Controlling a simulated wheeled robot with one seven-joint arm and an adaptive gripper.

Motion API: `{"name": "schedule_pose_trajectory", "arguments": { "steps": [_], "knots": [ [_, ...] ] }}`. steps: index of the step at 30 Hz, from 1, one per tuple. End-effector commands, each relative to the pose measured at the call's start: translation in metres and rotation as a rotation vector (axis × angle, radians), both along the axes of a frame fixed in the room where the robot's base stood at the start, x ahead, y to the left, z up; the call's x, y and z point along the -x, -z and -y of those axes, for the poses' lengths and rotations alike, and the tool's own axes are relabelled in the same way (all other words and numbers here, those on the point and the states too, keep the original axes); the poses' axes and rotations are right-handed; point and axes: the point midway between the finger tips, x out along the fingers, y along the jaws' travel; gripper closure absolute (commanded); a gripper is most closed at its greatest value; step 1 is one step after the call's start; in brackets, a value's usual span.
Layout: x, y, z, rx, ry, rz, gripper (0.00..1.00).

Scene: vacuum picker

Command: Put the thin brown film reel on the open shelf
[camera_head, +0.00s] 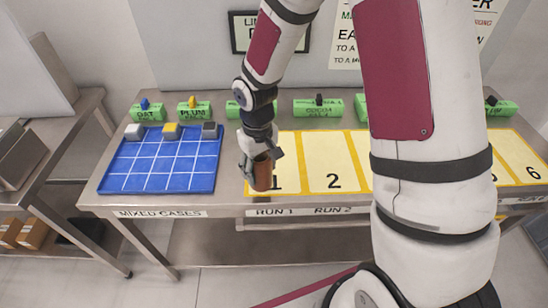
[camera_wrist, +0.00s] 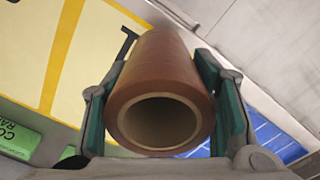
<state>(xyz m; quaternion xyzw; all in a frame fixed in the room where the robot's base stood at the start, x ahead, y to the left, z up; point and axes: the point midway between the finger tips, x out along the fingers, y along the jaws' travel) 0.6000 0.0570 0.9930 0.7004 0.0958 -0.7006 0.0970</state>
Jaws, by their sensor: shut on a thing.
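A brown hollow roll (camera_head: 263,174), the only thing in view that fits the brown film reel, stands roughly upright over the left part of the yellow lane marked 1. My gripper (camera_head: 261,156) is shut on it from above. In the wrist view the brown roll (camera_wrist: 165,65) sits between the two green-padded fingers of my gripper (camera_wrist: 162,105), its pale hollow end towards the camera. I cannot tell whether its lower end touches the lane. A steel stand at the left has a low shelf (camera_head: 58,238); I cannot tell if this is the open shelf.
A blue gridded mat (camera_head: 160,181) lies left of my gripper, with several small blocks along its back edge. Green labelled blocks (camera_head: 318,107) line the table's back. Brown boxes (camera_head: 33,233) sit on the low left shelf. My arm covers the middle lanes.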

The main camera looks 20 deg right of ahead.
Motion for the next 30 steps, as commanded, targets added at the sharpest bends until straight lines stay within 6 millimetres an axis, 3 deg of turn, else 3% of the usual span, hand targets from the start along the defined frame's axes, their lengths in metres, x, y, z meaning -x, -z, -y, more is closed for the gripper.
{"name": "schedule_pose_trajectory", "arguments": {
  "steps": [6, 15, 23, 30],
  "knots": [
    [-0.033, 0.004, 0.035, -0.001, 0.003, 0.001, 0.82],
    [-0.052, 0.007, 0.057, 0.0, 0.002, 0.001, 0.82],
    [-0.051, 0.039, 0.056, -0.001, -0.001, -0.001, 0.82],
    [-0.053, 0.042, 0.056, 0.0, -0.001, 0.001, 0.82]
  ]
}}
